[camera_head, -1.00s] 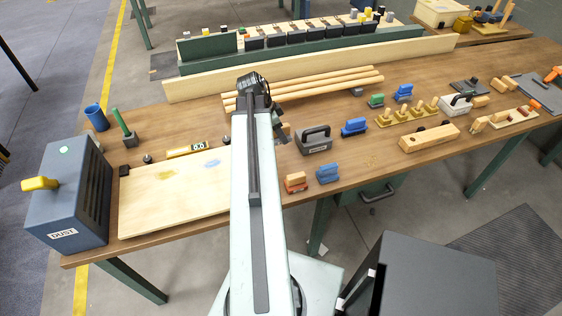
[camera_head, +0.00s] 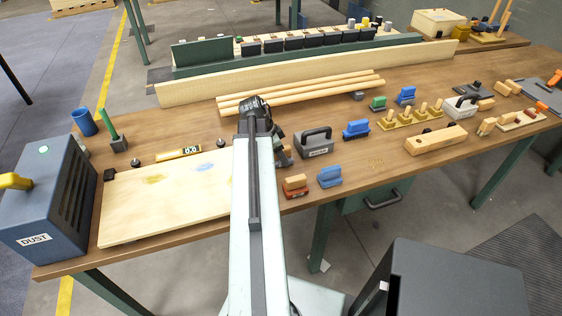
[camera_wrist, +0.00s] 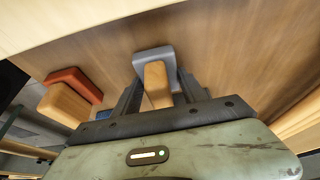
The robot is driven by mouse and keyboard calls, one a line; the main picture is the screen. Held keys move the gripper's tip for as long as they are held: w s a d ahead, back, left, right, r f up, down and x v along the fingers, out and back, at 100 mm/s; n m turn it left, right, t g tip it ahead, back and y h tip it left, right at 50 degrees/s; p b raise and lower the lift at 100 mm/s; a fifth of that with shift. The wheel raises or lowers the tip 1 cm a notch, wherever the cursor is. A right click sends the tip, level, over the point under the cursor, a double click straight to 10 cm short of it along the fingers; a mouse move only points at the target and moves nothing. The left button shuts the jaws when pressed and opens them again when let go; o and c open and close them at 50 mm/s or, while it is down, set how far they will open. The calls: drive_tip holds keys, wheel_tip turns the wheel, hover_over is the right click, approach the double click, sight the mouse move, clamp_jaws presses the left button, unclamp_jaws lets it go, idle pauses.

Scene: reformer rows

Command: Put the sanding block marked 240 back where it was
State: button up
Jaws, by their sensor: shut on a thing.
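My gripper (camera_wrist: 155,95) is shut on a sanding block with a grey base (camera_wrist: 153,56) and a wooden grip (camera_wrist: 156,78). No number is readable on the block. In the head view the held block (camera_head: 285,156) shows partly behind my arm, over the bench (camera_head: 215,215) near its front edge. I cannot tell whether it touches the wood. A red block with a wooden top (camera_head: 295,186) stands just in front of it; it also shows left of my gripper in the wrist view (camera_wrist: 75,85). A blue block (camera_head: 329,176) stands to its right.
A dark handled case (camera_head: 314,144) stands close on the right. A pale board (camera_head: 165,200) lies to the left, beside the blue DUST box (camera_head: 48,205). Wooden rods (camera_head: 300,92) lie behind. More small blocks, including another blue one (camera_head: 356,129), stand further right.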

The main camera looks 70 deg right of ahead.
drive_tip(key=shift+f, duration=0.25)
drive_tip(key=o, duration=1.4)
drive_tip(key=shift+r, duration=0.1)
drive_tip(key=shift+o, duration=0.2)
drive_tip(key=p+v, duration=1.1)
drive_tip(key=v, duration=0.1)
drive_tip(key=shift+r+p, duration=0.15)
drive_tip(key=shift+p, duration=0.15)
